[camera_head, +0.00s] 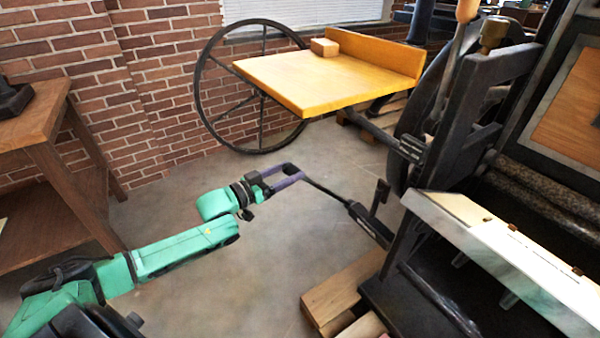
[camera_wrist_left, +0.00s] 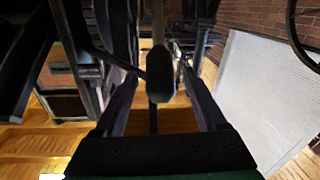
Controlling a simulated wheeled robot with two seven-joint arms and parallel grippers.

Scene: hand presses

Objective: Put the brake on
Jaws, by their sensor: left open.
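A dark lever rod (camera_head: 326,191) sticks out low from the left side of the black press and runs into a thicker black bar (camera_head: 368,222). It looks like the brake lever. My left gripper (camera_head: 298,172), with purple fingers on a green arm, is at the rod's free end. In the left wrist view, a dark rounded lever end (camera_wrist_left: 160,82) lies between the two spread fingers of the left gripper (camera_wrist_left: 158,72), with gaps on both sides. The jaws are open, and I cannot tell whether either finger touches the lever. My right gripper is not in view.
The black press (camera_head: 475,120) fills the right side. A yellow wooden board (camera_head: 330,80) with a small block (camera_head: 325,47) juts out above my left gripper. Wooden planks (camera_head: 345,285) lie under the press. A wooden table (camera_head: 50,150) stands at left. Floor between is clear.

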